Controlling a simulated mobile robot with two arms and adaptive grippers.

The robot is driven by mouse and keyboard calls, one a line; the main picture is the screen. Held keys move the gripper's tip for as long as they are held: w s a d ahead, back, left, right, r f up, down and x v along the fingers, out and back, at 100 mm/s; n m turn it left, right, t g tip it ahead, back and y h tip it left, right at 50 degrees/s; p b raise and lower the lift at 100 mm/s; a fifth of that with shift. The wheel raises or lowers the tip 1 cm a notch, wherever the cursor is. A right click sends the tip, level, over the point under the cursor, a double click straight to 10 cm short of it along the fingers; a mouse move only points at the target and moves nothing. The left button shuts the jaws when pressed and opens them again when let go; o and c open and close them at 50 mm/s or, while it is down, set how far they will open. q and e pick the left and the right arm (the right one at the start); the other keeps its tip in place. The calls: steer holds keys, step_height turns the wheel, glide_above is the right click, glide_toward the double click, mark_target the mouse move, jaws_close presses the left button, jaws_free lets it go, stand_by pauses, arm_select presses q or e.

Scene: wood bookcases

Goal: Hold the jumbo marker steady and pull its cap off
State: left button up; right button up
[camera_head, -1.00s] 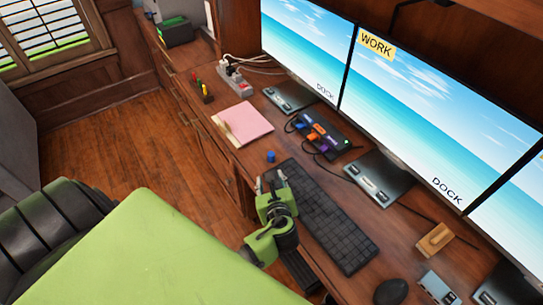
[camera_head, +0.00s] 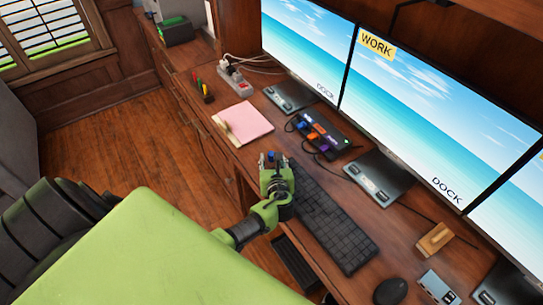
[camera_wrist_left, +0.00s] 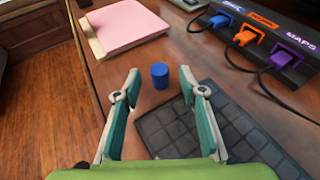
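A short blue cylinder (camera_head: 270,155) stands upright on the desk near its front edge. It also shows in the left wrist view (camera_wrist_left: 160,76). I cannot tell whether it is the jumbo marker or only its cap. My left gripper (camera_head: 273,163) is open and low over the desk, pointing at the cylinder. In the left wrist view the cylinder is between and just beyond the two fingertips, with clear gaps on both sides. The fingers hold nothing. In the head view the gripper partly hides the cylinder's base. My right gripper is not in view.
A black keyboard (camera_head: 332,222) lies right of my left gripper, partly beneath it in the wrist view. A pink pad (camera_head: 244,122) lies beyond the cylinder. A hub with coloured plugs (camera_head: 318,137) and monitors (camera_head: 425,110) stand behind. A pen holder (camera_head: 203,92) is farther left.

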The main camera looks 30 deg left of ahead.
mark_target(272, 157)
arm_select(q)
steer(key=shift+x, duration=1.9)
steer(key=c, duration=0.9)
